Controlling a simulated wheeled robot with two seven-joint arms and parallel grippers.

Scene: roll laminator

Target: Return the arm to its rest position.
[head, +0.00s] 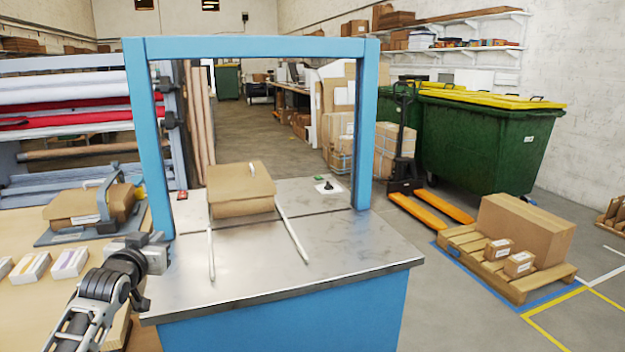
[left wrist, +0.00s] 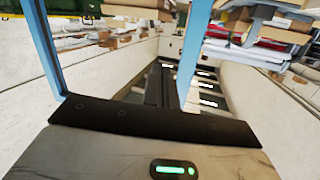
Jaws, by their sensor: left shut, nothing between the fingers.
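My left arm comes in from the lower left in the head view. My left gripper (head: 160,254) is beside the near left corner of the steel-topped blue machine (head: 335,245), by the foot of its blue frame. The left wrist view shows the gripper's grey body with a lit green lamp, and its dark fingers (left wrist: 162,84) are shut with nothing between them. A closed cardboard box (head: 240,188) sits on the machine top under the frame, apart from the gripper. My right gripper is in neither view.
A workbench (head: 35,320) on the left holds a boxed item on a grey stand and small cartons. Fabric rolls (head: 65,90) are racked behind it. A pallet with boxes (head: 510,278), a pallet jack (head: 430,210) and green bins (head: 470,140) stand on the right.

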